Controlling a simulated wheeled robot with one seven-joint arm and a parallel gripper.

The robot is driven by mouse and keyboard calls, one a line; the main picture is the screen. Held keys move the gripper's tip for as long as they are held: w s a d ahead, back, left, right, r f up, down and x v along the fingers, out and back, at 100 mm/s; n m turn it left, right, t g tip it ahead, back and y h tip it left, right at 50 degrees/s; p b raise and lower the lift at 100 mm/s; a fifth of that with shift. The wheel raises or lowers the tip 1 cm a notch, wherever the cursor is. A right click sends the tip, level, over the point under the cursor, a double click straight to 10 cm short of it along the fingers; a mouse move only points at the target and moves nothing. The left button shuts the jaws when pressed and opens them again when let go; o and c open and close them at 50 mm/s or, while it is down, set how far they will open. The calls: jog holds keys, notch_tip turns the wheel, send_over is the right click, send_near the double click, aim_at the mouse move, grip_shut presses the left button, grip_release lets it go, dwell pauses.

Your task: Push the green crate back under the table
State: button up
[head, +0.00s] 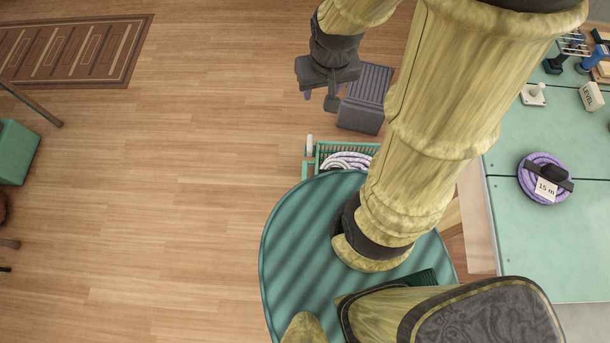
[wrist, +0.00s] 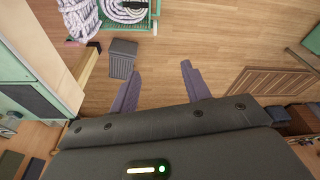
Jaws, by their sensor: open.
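The green crate (head: 309,163) stands on the wood floor, left of the table (head: 545,235), and holds coiled white rope (head: 346,161). My own base and arm hide much of it in the head view. In the wrist view its rim (wrist: 155,14) shows at the top edge, with purple-and-white rope beside it. The table's edge also shows at the left of the wrist view (wrist: 45,68). My gripper (wrist: 160,68) is open and empty above the floor, apart from the crate. In the head view it is beyond the crate, its fingers partly hidden.
A dark grey ribbed box (head: 367,97) stands on the floor near my gripper; it also shows in the wrist view (wrist: 122,58). A purple rope coil (head: 543,180) lies on the table. A brown rug (head: 75,50) lies far left. The floor at left is mostly clear.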

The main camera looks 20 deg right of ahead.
jog(key=w+f+m+g+b, duration=0.1)
jog(key=w+f+b, duration=0.3)
jog(key=f+b, duration=0.8)
jog(key=w+f+m+b, duration=0.1)
jog(key=w+f+b, duration=0.2)
jog(key=f+b, duration=0.8)
jog(key=m+g+b, duration=0.1)
jog(key=g+b, duration=0.1)
jog(key=b, duration=1.6)
send_over(305, 174)
notch_tip(305, 174, down, 38)
jog(key=shift+r, duration=0.2)
notch_tip(305, 174, down, 17)
jog(key=b, duration=0.8)
jog(key=shift+f, duration=0.2)
grip_shut()
